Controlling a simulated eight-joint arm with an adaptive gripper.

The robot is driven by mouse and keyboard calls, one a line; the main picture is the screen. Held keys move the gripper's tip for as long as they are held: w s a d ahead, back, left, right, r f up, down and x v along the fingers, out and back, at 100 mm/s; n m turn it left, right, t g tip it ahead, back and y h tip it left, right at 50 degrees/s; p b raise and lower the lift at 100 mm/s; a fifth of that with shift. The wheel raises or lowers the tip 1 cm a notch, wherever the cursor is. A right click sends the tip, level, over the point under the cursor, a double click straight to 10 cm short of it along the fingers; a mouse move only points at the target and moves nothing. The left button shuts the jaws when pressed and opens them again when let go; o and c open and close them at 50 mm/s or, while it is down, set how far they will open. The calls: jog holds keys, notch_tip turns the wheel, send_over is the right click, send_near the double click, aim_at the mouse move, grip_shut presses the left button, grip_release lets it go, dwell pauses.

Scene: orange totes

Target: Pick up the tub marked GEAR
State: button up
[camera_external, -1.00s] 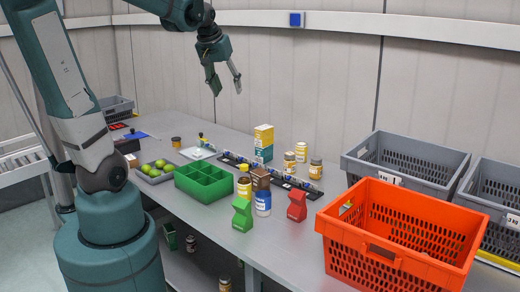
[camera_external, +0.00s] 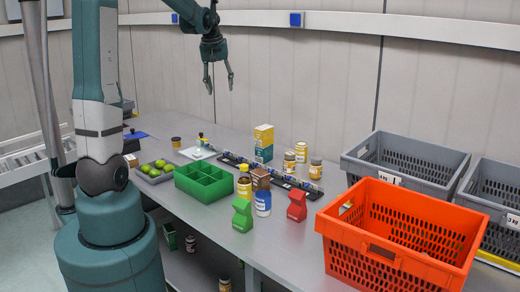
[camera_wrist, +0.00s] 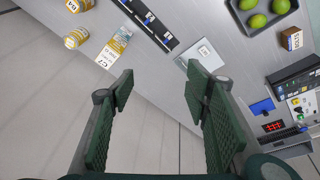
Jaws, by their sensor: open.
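No label reading GEAR is legible in either view, so I cannot tell which tub it is. Several small white-and-yellow tubs stand towards the back of the bench: one at the wall side (camera_external: 301,152), one by the dark rail (camera_external: 289,162) and one with a brownish lid (camera_external: 315,169).
An orange tote (camera_external: 400,238) and grey totes (camera_external: 405,160) fill the right. Limes sit in a grey tray (camera_external: 155,172) at left.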

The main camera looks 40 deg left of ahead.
jog(key=w+a+f+n+g, duration=0.1)
jog(key=w+a+f, duration=0.15)
jog(key=a, duration=0.35)
jog(key=w+a+f+n, duration=0.1)
jog(key=a+f, duration=0.2)
jog(key=a, duration=0.3)
jog(key=n+g+h, duration=0.1)
jog(key=n+g, duration=0.1)
jog(key=n, duration=0.4)
send_over(176, 138)
jog(key=f, duration=2.2)
jog(key=shift+d+f+b, duration=0.25)
jog(key=shift+d+b, duration=0.1)
jog(key=shift+s+a+f, duration=0.2)
jog(key=shift+f, duration=0.1)
jog(key=shift+f, duration=1.2)
jog(key=shift+f, duration=0.1)
